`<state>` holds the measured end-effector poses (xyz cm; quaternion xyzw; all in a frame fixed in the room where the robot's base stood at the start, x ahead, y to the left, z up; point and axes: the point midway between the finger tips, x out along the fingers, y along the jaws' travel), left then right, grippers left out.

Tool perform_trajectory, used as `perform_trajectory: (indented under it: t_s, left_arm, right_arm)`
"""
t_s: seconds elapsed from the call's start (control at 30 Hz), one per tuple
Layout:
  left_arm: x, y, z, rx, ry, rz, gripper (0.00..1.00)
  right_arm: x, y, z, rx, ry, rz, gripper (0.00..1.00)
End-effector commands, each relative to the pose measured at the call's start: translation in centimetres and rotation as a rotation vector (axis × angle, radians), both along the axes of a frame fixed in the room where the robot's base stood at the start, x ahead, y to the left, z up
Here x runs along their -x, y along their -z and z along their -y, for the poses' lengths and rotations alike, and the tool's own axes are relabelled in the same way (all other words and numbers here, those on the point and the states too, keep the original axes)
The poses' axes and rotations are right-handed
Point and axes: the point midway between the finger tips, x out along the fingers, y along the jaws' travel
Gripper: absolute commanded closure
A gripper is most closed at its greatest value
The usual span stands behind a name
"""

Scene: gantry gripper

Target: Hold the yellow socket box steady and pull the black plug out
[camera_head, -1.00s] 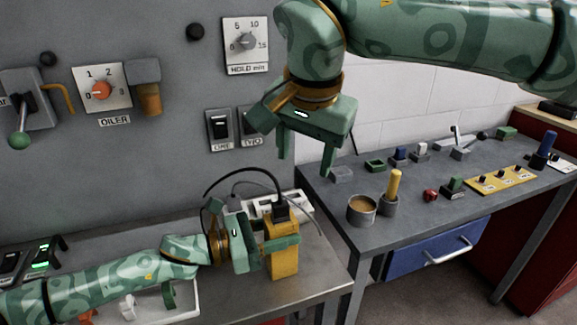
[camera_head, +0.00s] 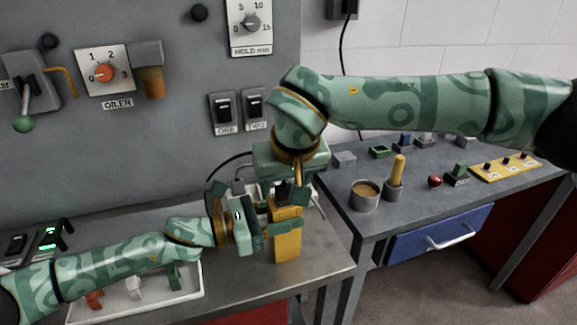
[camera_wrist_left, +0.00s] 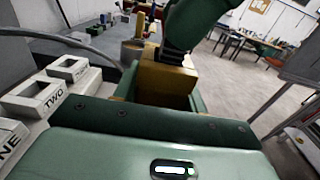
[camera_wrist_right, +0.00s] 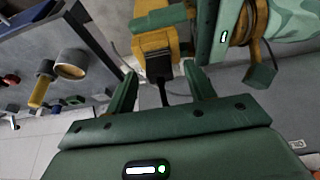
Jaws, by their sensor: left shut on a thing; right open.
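The yellow socket box (camera_head: 287,246) stands upright on the grey bench, and its top shows in the right wrist view (camera_wrist_right: 153,42). My left gripper (camera_head: 281,222) is shut on the box from the left side. The black plug (camera_wrist_right: 158,67) sits in the top of the box, with its black cable running from it. My right gripper (camera_head: 287,193) is open, pointing down over the box top. In the right wrist view its fingers (camera_wrist_right: 160,73) lie on either side of the plug, with gaps visible. In the head view the plug is mostly hidden by this gripper.
White sockets marked ONE and TWO (camera_wrist_left: 45,95) stand beside the box. A white tray (camera_head: 190,290) with small parts lies under my left arm. The right-hand bench holds a tin (camera_head: 365,196), a yellow-handled tool (camera_head: 398,170) and other small items. A gap separates the two benches.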

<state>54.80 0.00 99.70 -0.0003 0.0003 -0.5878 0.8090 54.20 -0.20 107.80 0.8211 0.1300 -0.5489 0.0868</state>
Motion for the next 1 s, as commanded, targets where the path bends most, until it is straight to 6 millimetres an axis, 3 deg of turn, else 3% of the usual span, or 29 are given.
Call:
perform_trajectory:
  t_s: [0.13,0.43,0.47,0.6,0.63,1.0]
  left_arm:
    - [0.0,0.0,0.0,0.0,0.0,0.0,0.84]
    - [0.0,0.0,0.0,0.0,0.0,0.0,0.84]
    - [0.0,0.0,0.0,0.0,0.0,0.0,0.84]
    - [0.0,0.0,0.0,0.0,0.0,0.0,0.84]
    - [0.0,0.0,0.0,0.0,0.0,0.0,0.84]
    - [0.0,0.0,0.0,-0.001,-0.001,0.0,0.84]
  right_arm:
    - [-0.4,1.1,-0.2,-0.001,0.001,0.0,0.46]
    - [-0.5,1.4,-0.2,0.0,0.001,0.0,0.46]
    - [-0.5,1.4,-0.2,0.0,0.001,0.0,0.52]
    - [-0.5,1.4,-0.2,0.0,0.001,0.0,0.91]
    - [-0.5,1.4,-0.2,0.0,0.001,0.0,0.95]
    - [-0.6,0.4,-0.2,-0.001,0.0,0.002,0.95]
